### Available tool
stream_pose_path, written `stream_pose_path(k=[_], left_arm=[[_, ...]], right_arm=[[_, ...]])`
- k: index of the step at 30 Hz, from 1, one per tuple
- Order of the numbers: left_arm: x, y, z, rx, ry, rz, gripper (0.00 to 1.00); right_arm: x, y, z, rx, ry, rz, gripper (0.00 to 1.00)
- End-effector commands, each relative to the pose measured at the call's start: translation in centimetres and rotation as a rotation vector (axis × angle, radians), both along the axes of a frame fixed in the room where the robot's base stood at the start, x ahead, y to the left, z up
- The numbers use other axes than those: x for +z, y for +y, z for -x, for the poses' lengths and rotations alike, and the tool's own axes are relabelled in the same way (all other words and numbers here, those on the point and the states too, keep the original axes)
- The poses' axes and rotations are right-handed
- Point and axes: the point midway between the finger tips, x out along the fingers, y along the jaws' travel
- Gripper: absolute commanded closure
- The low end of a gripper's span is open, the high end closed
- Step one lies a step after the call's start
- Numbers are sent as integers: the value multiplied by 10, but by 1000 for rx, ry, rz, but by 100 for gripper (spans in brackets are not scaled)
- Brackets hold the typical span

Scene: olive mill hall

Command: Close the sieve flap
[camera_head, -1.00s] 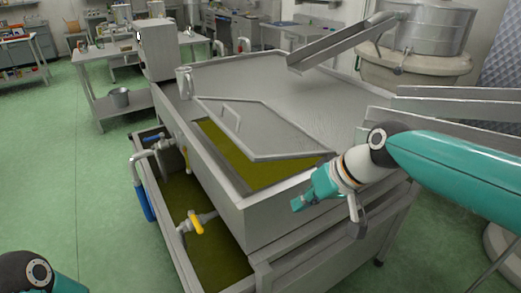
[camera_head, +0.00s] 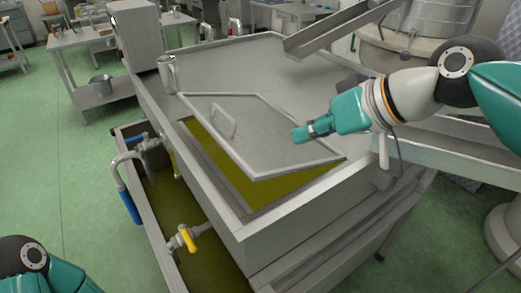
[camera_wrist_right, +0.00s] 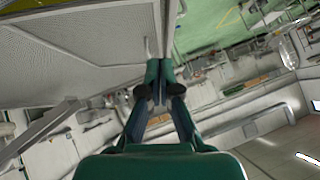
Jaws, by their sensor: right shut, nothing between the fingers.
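The sieve flap (camera_head: 262,135) is a grey mesh panel with a raised rim and a bar handle (camera_head: 223,121) near its left edge. It stands partly raised over the tank, with green-yellow liquid (camera_head: 215,150) showing in the gap along its left and front edges. My right gripper (camera_head: 297,135) is shut and empty, and in the head view it overlaps the flap's right part. In the right wrist view its closed fingers (camera_wrist_right: 159,68) show beside the mesh panel (camera_wrist_right: 75,45); I cannot tell whether they touch it. My left gripper is out of view; only part of my left arm shows.
A metal jug (camera_head: 168,74) stands on the tank's rim behind the flap. A sloping chute (camera_head: 335,33) hangs over the tank's back. A yellow-handled valve (camera_head: 186,238) and a blue-handled pipe (camera_head: 130,207) are at the lower left.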

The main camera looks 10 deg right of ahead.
Motion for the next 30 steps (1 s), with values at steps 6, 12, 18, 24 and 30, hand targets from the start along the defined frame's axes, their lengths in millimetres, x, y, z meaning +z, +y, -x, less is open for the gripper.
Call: stream_pose_path(k=[6,12,18,24,30], left_arm=[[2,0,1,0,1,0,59],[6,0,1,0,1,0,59],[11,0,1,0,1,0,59],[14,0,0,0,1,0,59],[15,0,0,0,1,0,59]], right_arm=[[-7,5,-5,-1,1,1,100],[-29,19,-23,-3,5,1,100],[-57,39,-46,-5,5,1,100],[-85,51,-52,-8,3,1,100],[-102,56,-50,-9,1,0,100]])
